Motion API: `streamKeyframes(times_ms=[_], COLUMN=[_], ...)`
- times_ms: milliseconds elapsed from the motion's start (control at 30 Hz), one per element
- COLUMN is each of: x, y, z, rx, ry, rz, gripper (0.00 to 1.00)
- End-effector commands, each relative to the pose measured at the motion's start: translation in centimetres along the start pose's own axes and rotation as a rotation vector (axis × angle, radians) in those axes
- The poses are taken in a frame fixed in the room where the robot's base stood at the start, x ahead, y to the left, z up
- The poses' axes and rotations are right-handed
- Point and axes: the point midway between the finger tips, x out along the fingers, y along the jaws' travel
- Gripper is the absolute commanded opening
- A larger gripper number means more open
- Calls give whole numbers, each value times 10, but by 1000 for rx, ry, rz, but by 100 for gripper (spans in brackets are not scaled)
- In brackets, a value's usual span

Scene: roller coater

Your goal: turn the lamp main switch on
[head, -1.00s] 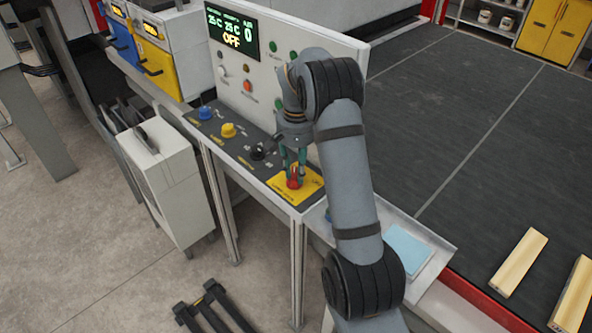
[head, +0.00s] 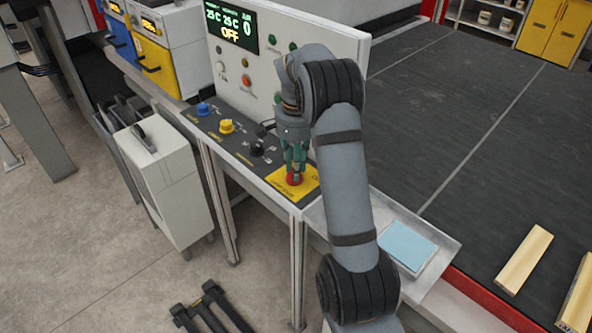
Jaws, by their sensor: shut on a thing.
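The lamp main switch is a red knob (head: 295,179) on a yellow plate (head: 280,187) at the near right end of the sloped control panel, in the head view. My gripper (head: 295,170) points down over the knob and is shut on it. The fingers hide the knob's upper part, so its exact angle is hard to tell.
Blue (head: 204,109), yellow (head: 227,126) and black (head: 257,149) knobs sit along the same panel to the left. A tray with a light blue pad (head: 408,247) is right of my arm. A dark conveyor-like surface (head: 480,120) lies beyond.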

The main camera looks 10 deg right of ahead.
Motion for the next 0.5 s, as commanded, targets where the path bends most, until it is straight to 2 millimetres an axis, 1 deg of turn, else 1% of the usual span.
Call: streamKeyframes(times_ms=[33, 500], x=[2, 2], y=[-1, -1], z=[-1, 2], rx=[45, 490], ry=[4, 3], rz=[-3, -3], gripper=[0, 0])
